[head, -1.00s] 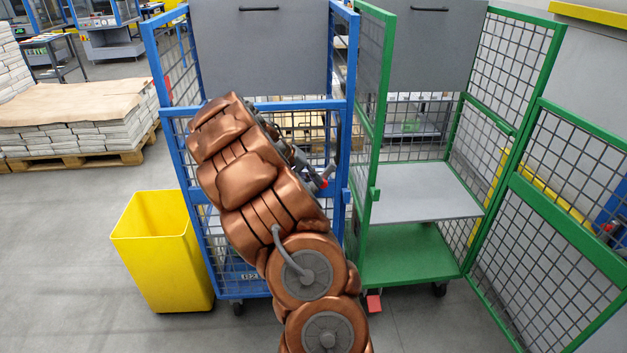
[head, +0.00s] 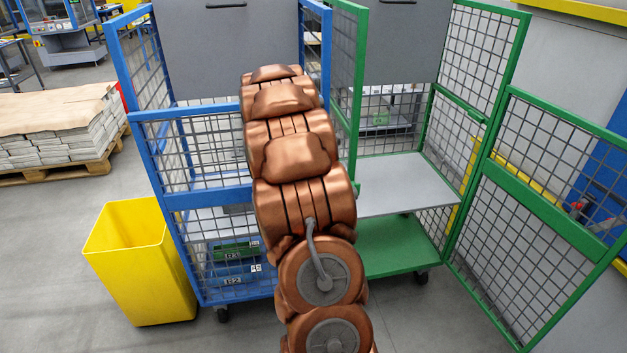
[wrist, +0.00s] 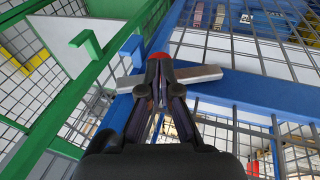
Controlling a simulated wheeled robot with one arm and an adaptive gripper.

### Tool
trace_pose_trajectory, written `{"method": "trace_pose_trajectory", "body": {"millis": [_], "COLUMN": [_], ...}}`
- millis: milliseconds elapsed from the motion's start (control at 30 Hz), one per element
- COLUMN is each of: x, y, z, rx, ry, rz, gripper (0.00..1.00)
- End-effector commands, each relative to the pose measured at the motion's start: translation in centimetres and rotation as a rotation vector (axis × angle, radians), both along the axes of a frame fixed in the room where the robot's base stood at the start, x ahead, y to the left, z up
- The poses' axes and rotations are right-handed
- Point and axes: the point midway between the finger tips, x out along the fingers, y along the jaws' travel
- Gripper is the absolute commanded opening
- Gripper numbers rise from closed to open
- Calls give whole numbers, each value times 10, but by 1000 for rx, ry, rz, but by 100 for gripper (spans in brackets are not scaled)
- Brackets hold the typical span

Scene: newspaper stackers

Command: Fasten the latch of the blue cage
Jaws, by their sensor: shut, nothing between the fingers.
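The blue cage (head: 205,199) stands at centre left in the head view, its mesh front across the opening. My copper arm hides its right side, latch and my gripper there. In the wrist view, my gripper (wrist: 160,62) is shut and empty in front of the blue frame (wrist: 270,93). A grey latch bar (wrist: 200,74) lies across the frame behind my fingers, roughly level, its left end over the blue post. A red part (wrist: 157,56) shows at the fingertips. A blue catch (wrist: 131,46) juts out just above the bar's left part. Whether the fingers touch the bar is unclear.
A green cage (head: 400,245) with its door (head: 545,205) swung open stands close on the right. Its green hook (wrist: 86,43) is near my gripper's left. A yellow bin (head: 140,265) stands left of the blue cage. Clear floor lies front left.

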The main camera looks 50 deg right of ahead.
Motion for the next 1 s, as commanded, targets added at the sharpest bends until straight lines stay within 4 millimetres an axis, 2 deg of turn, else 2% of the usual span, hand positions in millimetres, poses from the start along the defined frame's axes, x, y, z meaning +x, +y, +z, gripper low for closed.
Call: {"method": "trace_pose_trajectory", "body": {"millis": [800,1000], "x": [-1,0], "y": [-1,3], "z": [-4,8], "rx": [-1,-2], "ry": [2,1], "rz": [6,7], "gripper": [0,0]}}
